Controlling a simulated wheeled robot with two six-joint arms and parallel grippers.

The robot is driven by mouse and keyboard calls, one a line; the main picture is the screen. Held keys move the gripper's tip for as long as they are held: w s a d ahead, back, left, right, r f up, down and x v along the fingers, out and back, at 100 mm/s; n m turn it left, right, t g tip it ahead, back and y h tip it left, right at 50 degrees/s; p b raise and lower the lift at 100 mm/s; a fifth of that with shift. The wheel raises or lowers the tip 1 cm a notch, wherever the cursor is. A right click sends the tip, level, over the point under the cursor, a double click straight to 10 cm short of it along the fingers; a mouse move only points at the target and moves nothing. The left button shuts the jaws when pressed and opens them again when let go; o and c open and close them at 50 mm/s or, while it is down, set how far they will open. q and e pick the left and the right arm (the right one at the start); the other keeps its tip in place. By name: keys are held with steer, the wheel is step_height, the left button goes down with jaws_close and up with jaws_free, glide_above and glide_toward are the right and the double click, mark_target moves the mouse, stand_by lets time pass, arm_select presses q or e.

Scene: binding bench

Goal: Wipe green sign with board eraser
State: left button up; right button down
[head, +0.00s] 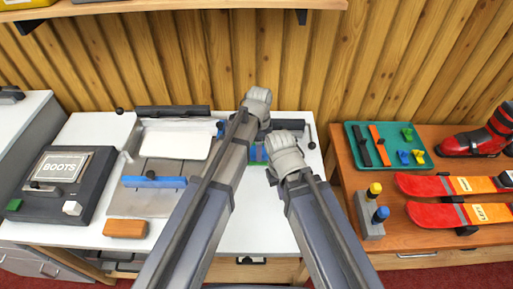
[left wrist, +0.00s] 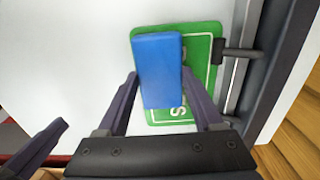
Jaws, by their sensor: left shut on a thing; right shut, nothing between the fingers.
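The green sign (left wrist: 203,50) with white lettering and a white border lies flat on a white surface in the left wrist view. A blue block, the board eraser (left wrist: 158,70), lies over much of it and hides part of the lettering. My left gripper (head: 257,108) is shut on the eraser, with one finger on each side of it. I cannot tell whether the eraser touches the sign. In the head view my arms mostly hide the sign. My right gripper (head: 285,147) is shut and empty, close beside the left one and nearer me.
On the left are a dark BOOTS box (head: 62,167), a grey press-like board (head: 150,200) and an orange block (head: 125,229). A dark bar with a clamp (left wrist: 238,53) borders the sign. On the right a wooden bench holds a green tray (head: 388,145) and red skis (head: 445,185).

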arm_select(q)
steer(key=shift+d+f, duration=0.1)
steer(key=shift+d, duration=1.6)
steer(key=shift+w+d, duration=0.15)
steer(key=shift+d, duration=1.8)
steer(key=shift+w+d, duration=0.25)
steer(key=shift+d, duration=0.75)
steer(key=shift+w+d, duration=0.25)
steer(key=shift+d, duration=0.7)
steer(key=shift+a, duration=0.15)
steer(key=shift+s+a+f, duration=0.1)
steer(key=shift+s+a, duration=0.05)
steer(key=shift+a, duration=1.6)
steer(key=shift+s+a, duration=0.2)
steer(key=shift+a, duration=0.8)
steer(key=shift+s+a, duration=0.2)
steer(key=shift+a, duration=0.8)
